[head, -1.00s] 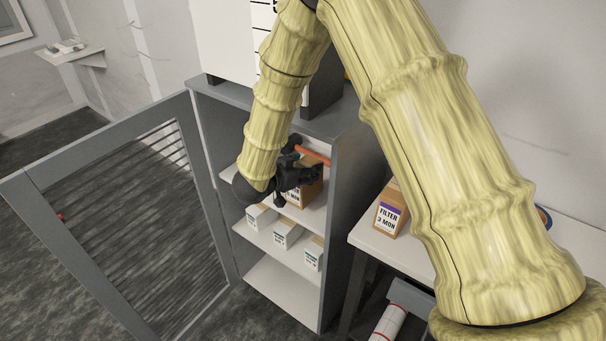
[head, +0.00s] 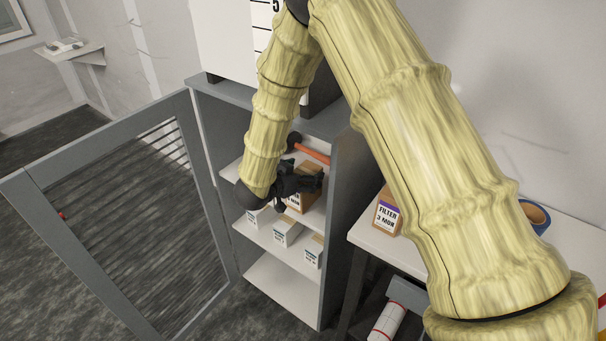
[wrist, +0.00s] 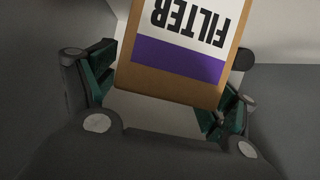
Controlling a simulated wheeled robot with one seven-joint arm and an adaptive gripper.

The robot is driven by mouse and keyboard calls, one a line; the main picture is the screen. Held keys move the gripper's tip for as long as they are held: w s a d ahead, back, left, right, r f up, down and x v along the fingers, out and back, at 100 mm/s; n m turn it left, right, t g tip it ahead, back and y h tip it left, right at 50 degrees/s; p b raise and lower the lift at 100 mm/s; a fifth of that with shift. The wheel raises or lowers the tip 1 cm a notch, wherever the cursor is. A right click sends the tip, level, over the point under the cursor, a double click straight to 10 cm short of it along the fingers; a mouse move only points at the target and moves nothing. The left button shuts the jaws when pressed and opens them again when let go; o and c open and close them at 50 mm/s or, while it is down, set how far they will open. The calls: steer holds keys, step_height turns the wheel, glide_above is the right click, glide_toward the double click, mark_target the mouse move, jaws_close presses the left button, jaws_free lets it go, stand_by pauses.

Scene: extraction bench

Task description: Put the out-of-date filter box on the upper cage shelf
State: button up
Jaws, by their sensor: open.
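A brown filter box (head: 309,170) stands on the upper shelf (head: 314,217) of the open cage, partly hidden by my gripper (head: 301,185). In the wrist view the filter box (wrist: 175,68) shows a purple band and upside-down "FILTER" print; its date is out of view. My gripper (wrist: 170,92) is open, with one finger on each side of the box. I cannot tell whether either finger touches it. A second filter box (head: 387,216), marked "FILTER 3 MON" with a purple band, stands on the bench at the right.
The mesh cage door (head: 120,215) stands open to the left. Several small white boxes (head: 287,232) are on the middle shelf; the bottom shelf (head: 280,290) is clear. An orange bar (head: 314,154) lies near the box. A blue-rimmed bowl (head: 538,214) sits on the bench.

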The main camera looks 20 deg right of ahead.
steer(key=shift+r, duration=0.15)
steer(key=b+v, duration=0.2)
steer(key=v, duration=1)
steer(key=shift+b, duration=0.35)
